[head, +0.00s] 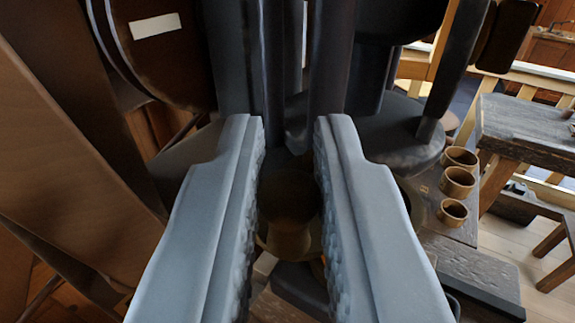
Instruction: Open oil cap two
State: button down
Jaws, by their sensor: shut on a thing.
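My gripper (290,135) fills the middle of the head view, its two long grey jaws pointing away toward a dark machine. The jaws are shut on a brownish, brass-looking oil cap (288,212) between them. The cap has a rounded upper part and a narrower waist below. The jaws hide its sides, and its top is in dark shadow. A brass-coloured rim or base shows beneath it. I see no number on it, so I cannot tell which cap it is.
Dark upright columns (331,65) stand just beyond the jaws. A large brown wheel or drum (165,60) with a white label is at upper left, beside a broad wooden beam (60,150). Three brass cups (457,182) line up at right. A wooden bench (525,125) stands farther right.

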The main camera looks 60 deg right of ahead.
dwell(0.3)
jog(key=c, duration=1.5)
grip_release()
jog(key=shift+o, duration=0.2)
jog(key=v, duration=1.7)
jog(key=shift+a, duration=0.2)
jog(key=shift+w+d, duration=0.1)
